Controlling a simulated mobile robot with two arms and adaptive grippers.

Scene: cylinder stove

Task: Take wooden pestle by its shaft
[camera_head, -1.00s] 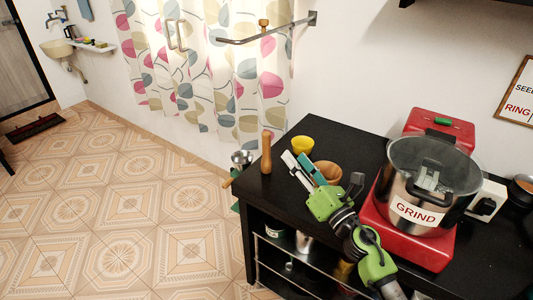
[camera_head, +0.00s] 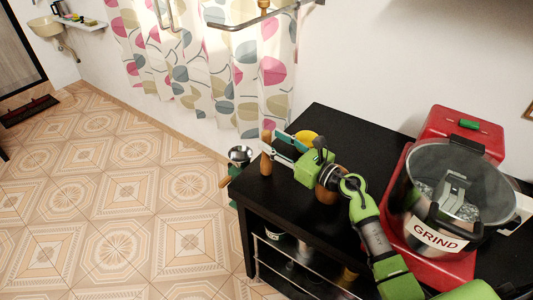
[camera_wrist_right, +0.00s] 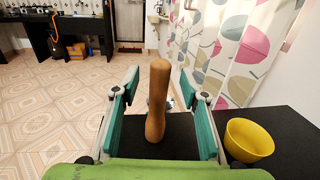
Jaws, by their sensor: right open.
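The wooden pestle (camera_head: 266,158) stands upright near the far left corner of the black table (camera_head: 330,122). In the right wrist view the pestle (camera_wrist_right: 157,103) rises between the two fingers, with its wider end down on the table. My right gripper (camera_head: 272,143) is open around its shaft, one finger on each side. In the wrist view my right gripper (camera_wrist_right: 160,92) shows a gap between the pestle and each teal finger pad. In the head view the fingers partly cover the pestle. My left gripper is not in view.
A yellow bowl (camera_head: 307,135) sits close beside the right gripper, also in the wrist view (camera_wrist_right: 248,140). A brown bowl (camera_head: 325,196) is partly hidden by my arm. A red grinder with a steel pot (camera_head: 436,236) stands at the right. A patterned curtain (camera_head: 225,80) hangs behind.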

